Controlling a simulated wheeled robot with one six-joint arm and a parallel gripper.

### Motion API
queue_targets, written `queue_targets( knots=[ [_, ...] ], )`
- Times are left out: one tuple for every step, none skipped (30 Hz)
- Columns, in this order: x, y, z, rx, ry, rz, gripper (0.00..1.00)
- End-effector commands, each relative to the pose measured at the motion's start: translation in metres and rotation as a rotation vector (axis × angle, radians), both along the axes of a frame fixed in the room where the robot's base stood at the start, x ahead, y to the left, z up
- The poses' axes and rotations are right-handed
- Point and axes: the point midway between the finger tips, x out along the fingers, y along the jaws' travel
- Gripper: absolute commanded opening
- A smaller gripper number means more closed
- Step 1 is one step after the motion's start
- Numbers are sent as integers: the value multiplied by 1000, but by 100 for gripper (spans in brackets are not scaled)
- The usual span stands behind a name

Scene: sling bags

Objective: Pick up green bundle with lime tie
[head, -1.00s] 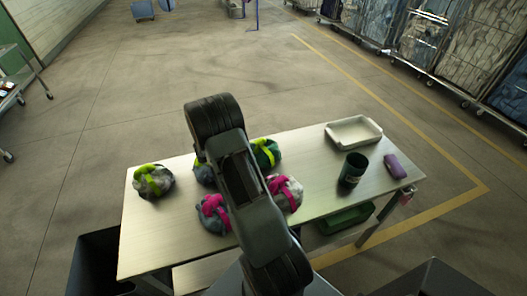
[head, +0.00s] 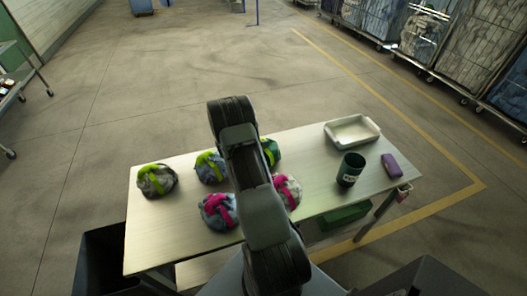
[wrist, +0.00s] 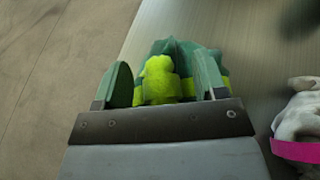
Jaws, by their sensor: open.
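The green bundle with lime tie (head: 272,150) sits on the table near its far edge, partly hidden behind my arm in the head view. In the wrist view the dark green bundle (wrist: 185,48) lies straight ahead, with its lime tie (wrist: 160,82) showing between the fingers. My gripper (wrist: 163,84) is open, with one finger on each side of the lime tie. I cannot tell whether the fingers touch the cloth. The gripper's fingers are hidden behind my arm in the head view.
On the metal table (head: 325,192) are a grey bundle with lime tie (head: 157,181), a blue one with lime tie (head: 210,168), a blue one with pink tie (head: 218,211) and a pale one with pink tie (head: 288,190). A white tray (head: 352,131), green cup (head: 350,170) and purple item (head: 391,166) stand right.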

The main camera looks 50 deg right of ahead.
Motion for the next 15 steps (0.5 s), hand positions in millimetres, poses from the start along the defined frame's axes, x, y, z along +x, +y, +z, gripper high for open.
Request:
queue_targets(
  knots=[
    [0, 0, 0, 0, 0, 0, 65],
    [0, 0, 0, 0, 0, 0, 65],
    [0, 0, 0, 0, 0, 0, 63],
    [0, 0, 0, 0, 0, 0, 60],
    [0, 0, 0, 0, 0, 0, 57],
    [0, 0, 0, 0, 0, 0, 54],
    [0, 0, 0, 0, 0, 0, 51],
    [0, 0, 0, 0, 0, 0, 48],
    [0, 0, 0, 0, 0, 0, 44],
    [0, 0, 0, 0, 0, 0, 41],
    [0, 0, 0, 0, 0, 0, 38],
    [0, 0, 0, 0, 0, 0, 34],
    [0, 0, 0, 0, 0, 0, 32],
    [0, 1, 0, 0, 0, 0, 29],
    [0, 1, 0, 0, 0, 0, 25]
  ],
)
